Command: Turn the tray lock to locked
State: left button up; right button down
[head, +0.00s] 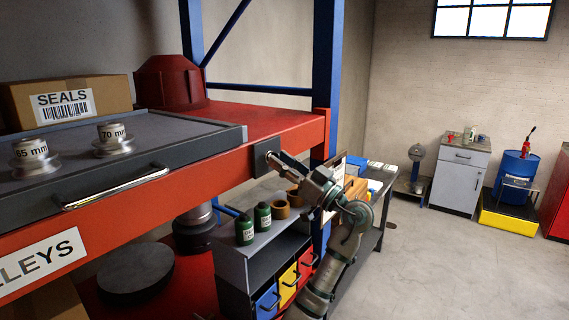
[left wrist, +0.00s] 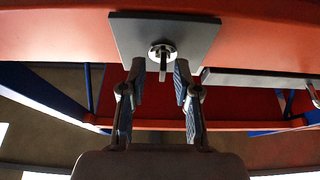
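The tray lock is a dark square plate (head: 263,158) on the orange-red shelf beam, right of the tray handle. In the left wrist view its round metal knob (left wrist: 162,50) carries a narrow lever pointing down the picture. My left gripper (head: 276,160) reaches the lock from the right in the head view. In the left wrist view its two fingers (left wrist: 159,76) are open, one on each side of the lever, with visible gaps. The grey tray (head: 200,137) lies on the shelf with its handle (head: 115,189) at the front. My right gripper is not in view.
Two metal pulleys, marked 65 mm (head: 35,158) and 70 mm (head: 113,139), stand on the tray. A SEALS box (head: 110,93) is behind. A blue post (head: 326,70) rises beside the lock. Green bottles (head: 263,217) stand below. Open floor lies at right.

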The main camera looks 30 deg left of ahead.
pick_arm(q)
jog(key=v, duration=1.2)
jog(key=shift+w, duration=0.2)
jog(key=shift+a+f, duration=0.1)
jog(key=shift+a, duration=0.1)
